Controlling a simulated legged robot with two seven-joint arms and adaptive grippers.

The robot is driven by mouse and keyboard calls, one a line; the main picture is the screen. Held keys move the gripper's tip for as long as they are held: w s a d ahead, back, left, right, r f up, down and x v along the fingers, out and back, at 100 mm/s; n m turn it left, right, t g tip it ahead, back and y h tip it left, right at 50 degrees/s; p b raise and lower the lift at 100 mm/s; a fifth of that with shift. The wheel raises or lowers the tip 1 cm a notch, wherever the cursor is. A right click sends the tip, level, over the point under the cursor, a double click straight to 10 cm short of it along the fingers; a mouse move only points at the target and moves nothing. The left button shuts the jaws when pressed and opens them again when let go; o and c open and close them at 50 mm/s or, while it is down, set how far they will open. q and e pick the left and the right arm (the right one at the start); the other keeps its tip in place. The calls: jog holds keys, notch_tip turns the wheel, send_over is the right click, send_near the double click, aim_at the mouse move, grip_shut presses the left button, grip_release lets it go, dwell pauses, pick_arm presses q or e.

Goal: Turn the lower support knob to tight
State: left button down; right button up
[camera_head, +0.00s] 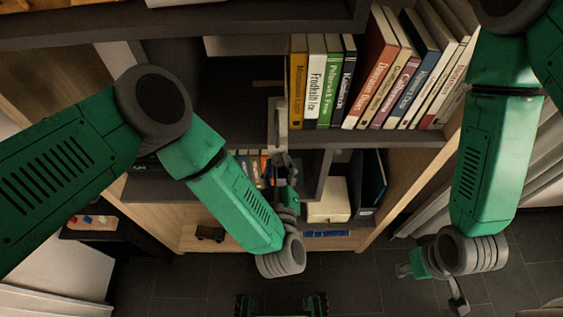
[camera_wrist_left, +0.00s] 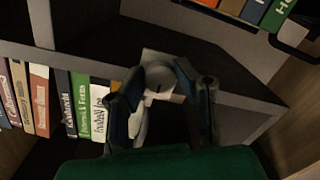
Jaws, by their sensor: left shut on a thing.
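A round grey knob (camera_wrist_left: 160,77) sits on a pale plate (camera_wrist_left: 150,56) at the edge of a dark shelf in the left wrist view. A mark line shows on its face. My left gripper (camera_wrist_left: 157,80) has its two fingers around the knob, one on each side, shut on it. In the head view my left gripper (camera_head: 282,160) is at the shelf front, just below a pale upright bracket (camera_head: 278,125); the knob is hidden there. My right gripper (camera_head: 405,269) is at the lower right, away from the shelf; its finger opening is unclear.
A bookcase with dark shelves holds a row of books (camera_head: 375,85) right of the bracket. A white box (camera_head: 329,200) and a dark folder (camera_head: 369,182) stand in the lower compartment. A small side table (camera_head: 110,235) is at left. Dark tiled floor lies in front.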

pick_arm(q)
jog(key=shift+s+a+f+m, duration=0.15)
jog(key=shift+a+f+m, duration=0.1)
jog(key=shift+f+m, duration=0.1)
jog(key=c, duration=1.3)
grip_release()
jog(key=shift+o, duration=0.2)
jog(key=shift+a+r, duration=0.2)
jog(key=shift+r, duration=0.05)
jog(key=r, duration=0.8)
jog(key=shift+w+d+r, duration=0.2)
jog(key=shift+r, duration=0.05)
jog(key=shift+a+r, duration=0.3)
jog(key=shift+r, duration=0.25)
pick_arm(e)
jog(key=shift+s+a+r, duration=0.1)
jog(key=shift+a, duration=0.3)
pick_arm(q)
jog(key=shift+d, duration=0.2)
pick_arm(e)
jog(key=shift+d, duration=0.15)
pick_arm(q)
jog(key=shift+s, duration=0.15)
